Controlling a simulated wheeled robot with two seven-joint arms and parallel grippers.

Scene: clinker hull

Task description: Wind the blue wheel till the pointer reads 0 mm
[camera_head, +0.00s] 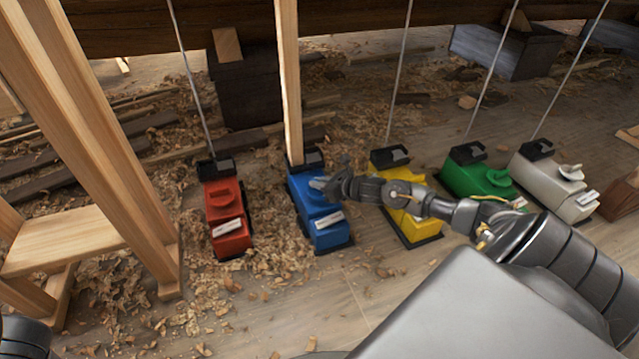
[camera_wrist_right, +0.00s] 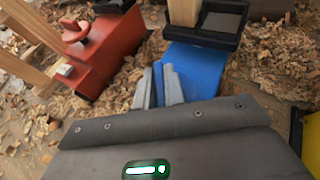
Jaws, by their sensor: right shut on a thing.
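The blue box (camera_head: 327,236) stands on the floor near the middle of the head view, with a wooden post rising from its far end. It also shows in the right wrist view (camera_wrist_right: 205,69). A white label (camera_head: 328,220) is on its near slope; any pointer or millimetre mark is too small to read. My right gripper (camera_head: 322,184) reaches in from the right over the top of the box, shut on the blue wheel there. The wheel is mostly hidden by the fingers, which show in the right wrist view (camera_wrist_right: 161,86). My left gripper is not in view.
A red box (camera_head: 227,236) with its own wheel stands left of the blue one. A wooden trestle (camera_head: 75,240) is at left. Shavings litter the floor.

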